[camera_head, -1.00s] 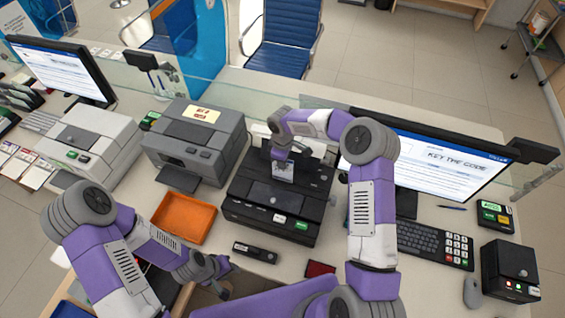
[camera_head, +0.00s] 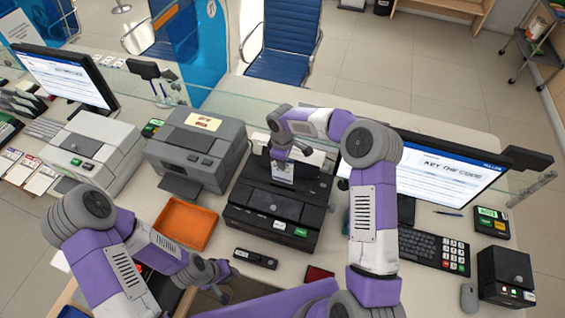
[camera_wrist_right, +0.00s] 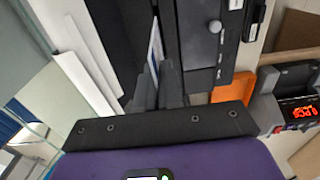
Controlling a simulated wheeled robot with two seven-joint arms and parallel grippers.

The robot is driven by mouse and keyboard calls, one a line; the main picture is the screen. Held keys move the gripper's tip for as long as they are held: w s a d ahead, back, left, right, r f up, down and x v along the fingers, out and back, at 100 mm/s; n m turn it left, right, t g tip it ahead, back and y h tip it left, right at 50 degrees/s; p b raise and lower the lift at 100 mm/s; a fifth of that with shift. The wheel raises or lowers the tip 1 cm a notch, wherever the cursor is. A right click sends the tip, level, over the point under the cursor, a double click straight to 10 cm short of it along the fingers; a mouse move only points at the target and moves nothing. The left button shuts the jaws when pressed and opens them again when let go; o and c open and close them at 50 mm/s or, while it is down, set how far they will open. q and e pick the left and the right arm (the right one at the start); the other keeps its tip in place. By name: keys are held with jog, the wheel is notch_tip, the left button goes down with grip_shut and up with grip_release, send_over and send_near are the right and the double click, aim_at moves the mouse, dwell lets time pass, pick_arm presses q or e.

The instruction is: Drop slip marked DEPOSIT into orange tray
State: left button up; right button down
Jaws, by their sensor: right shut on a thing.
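My right gripper (camera_head: 281,168) is over the black machine (camera_head: 272,207) and points down at it. In the right wrist view its dark fingers (camera_wrist_right: 158,88) are shut on a thin white and blue slip (camera_wrist_right: 155,45), seen nearly edge-on. I cannot read any marking on it. The orange tray (camera_head: 185,224) sits left of the black machine and looks empty; part of it also shows in the right wrist view (camera_wrist_right: 236,90). My left gripper (camera_head: 218,280) is low in front of the tray, apart from it, and its jaw gap is unclear.
A grey printer (camera_head: 197,150) stands behind the tray, with a white machine (camera_head: 90,150) further left. A small black stapler-like object (camera_head: 255,259) lies in front of the black machine. A monitor (camera_head: 435,170) and keypad (camera_head: 435,249) are at the right.

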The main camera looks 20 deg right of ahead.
jog(key=shift+r+p, duration=0.45)
jog(key=shift+r, duration=0.9)
jog(key=c, duration=1.8)
grip_release()
grip_shut()
